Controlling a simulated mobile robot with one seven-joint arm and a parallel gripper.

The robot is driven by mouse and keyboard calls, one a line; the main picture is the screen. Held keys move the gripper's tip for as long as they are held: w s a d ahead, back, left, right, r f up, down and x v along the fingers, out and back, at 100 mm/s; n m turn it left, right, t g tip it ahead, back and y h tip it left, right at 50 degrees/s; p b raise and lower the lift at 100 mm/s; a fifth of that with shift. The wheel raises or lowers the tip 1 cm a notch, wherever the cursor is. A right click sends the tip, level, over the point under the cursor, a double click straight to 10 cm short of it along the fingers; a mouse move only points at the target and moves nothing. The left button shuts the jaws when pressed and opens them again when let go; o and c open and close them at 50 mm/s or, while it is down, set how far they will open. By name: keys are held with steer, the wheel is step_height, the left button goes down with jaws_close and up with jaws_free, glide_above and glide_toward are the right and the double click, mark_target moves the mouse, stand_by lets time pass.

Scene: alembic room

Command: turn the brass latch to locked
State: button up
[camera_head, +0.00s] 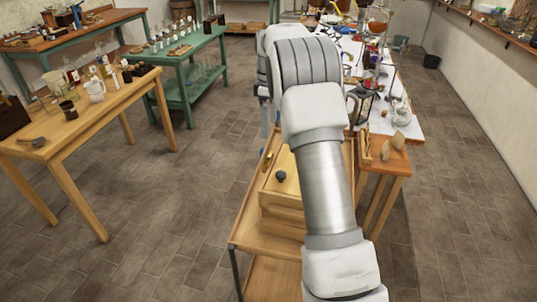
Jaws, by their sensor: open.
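A pale wooden box (284,200) with a dark round knob (281,176) stands on a wooden cart (246,226) in the middle of the head view. A small dark and brassy piece (268,160) shows by the box's far left edge; I cannot tell whether it is the brass latch. I cannot make out the latch's position. My arm crosses in front and hides the right part of the box. My gripper (268,118) shows only in part, pointing down behind the arm beyond the box. It is open, and nothing is seen in it.
A small wooden table (396,168) stands close right of the box. Behind it a long white-topped bench (408,121) is crowded with glassware and a lantern (362,104). A wooden table (95,122) with bottles stands left. The tiled floor between is clear.

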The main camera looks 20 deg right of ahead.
mark_target(269, 158)
step_height(269, 158, down, 12)
steer(key=shift+f, duration=0.15)
stand_by(0.3)
steer(key=c, duration=1.1)
